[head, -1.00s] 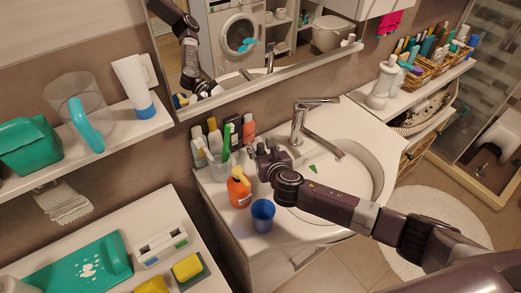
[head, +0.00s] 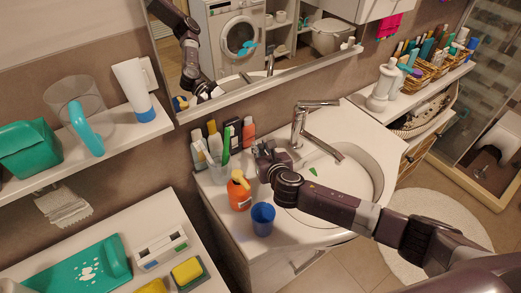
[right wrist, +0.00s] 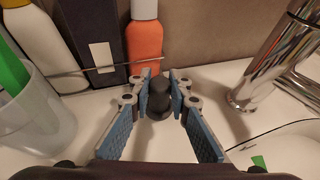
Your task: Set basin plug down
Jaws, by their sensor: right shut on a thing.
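The basin plug (right wrist: 159,100) is small, black and rounded, and shows between my right fingertips in the right wrist view. My right gripper (right wrist: 161,92) is shut on it, with blue finger pads on both sides. The plug is low over the white counter behind the basin; I cannot tell if it touches the surface. In the head view my right gripper (head: 268,156) is at the left back edge of the basin (head: 345,180), left of the chrome faucet (head: 300,125); the plug cannot be made out there. My left gripper is not in view.
Several bottles stand behind the gripper, including an orange one (right wrist: 144,42). A clear cup (right wrist: 38,115) with a green item is at the left. An orange pump bottle (head: 239,192) and a blue cup (head: 262,219) stand in front.

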